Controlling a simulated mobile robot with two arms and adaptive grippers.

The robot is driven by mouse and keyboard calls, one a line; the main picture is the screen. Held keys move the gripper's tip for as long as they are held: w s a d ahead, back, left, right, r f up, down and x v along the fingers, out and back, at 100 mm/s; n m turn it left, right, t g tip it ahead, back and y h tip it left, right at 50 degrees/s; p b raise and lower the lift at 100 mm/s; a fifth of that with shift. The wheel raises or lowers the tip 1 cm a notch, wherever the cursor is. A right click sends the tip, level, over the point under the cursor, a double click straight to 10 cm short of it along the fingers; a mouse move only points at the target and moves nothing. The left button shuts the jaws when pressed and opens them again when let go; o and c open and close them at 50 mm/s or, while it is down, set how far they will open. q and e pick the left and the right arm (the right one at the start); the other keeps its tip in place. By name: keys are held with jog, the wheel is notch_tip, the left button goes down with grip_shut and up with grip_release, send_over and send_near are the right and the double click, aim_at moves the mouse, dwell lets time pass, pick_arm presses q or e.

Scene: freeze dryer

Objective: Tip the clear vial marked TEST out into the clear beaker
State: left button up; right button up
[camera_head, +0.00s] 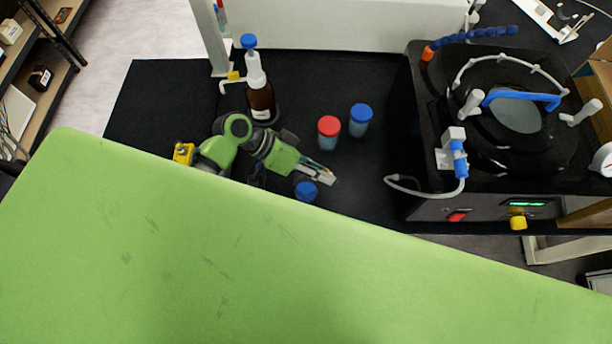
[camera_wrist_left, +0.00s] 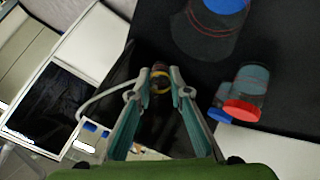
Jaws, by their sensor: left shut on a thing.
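My left gripper (camera_head: 318,172) is over the black bench, just above and right of a blue-capped container (camera_head: 306,191). In the left wrist view the gripper (camera_wrist_left: 158,88) is shut on a small roundish object with a yellowish band, apparently the clear vial (camera_wrist_left: 160,76). No TEST marking can be read, and the vial cannot be made out in the head view. I cannot pick out the clear beaker in either view. My right gripper is not in view.
A red-capped container (camera_head: 328,132) and another blue-capped one (camera_head: 360,120) stand behind my left gripper. A brown bottle (camera_head: 260,100) stands behind left. The freeze dryer (camera_head: 425,180) with its tube is at the right. My green body hides the front.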

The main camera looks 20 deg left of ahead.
aim_at(338, 177)
pick_arm(q)
jog(key=shift+r+y, duration=0.35)
jog(key=shift+y, duration=0.05)
jog(key=shift+w+d+f+y, duration=0.15)
jog(key=shift+d+y, duration=0.15)
jog(key=shift+y, duration=0.5)
jog(key=d+f+y, duration=0.1)
jog(key=d+f+g+y, duration=0.1)
jog(key=d+f+y, duration=0.1)
jog(key=y, duration=0.1)
jog(key=shift+w+d+f, duration=0.25)
jog(key=shift+w+d, duration=0.15)
jog(key=shift+w+d+f+g+y, duration=0.15)
jog(key=shift+d+g+y, duration=0.1)
jog(key=shift+d+y, duration=0.4)
jog(key=shift+d+f+g+y, duration=0.15)
jog(key=shift+d+g+y, duration=0.15)
jog(key=shift+y, duration=0.65)
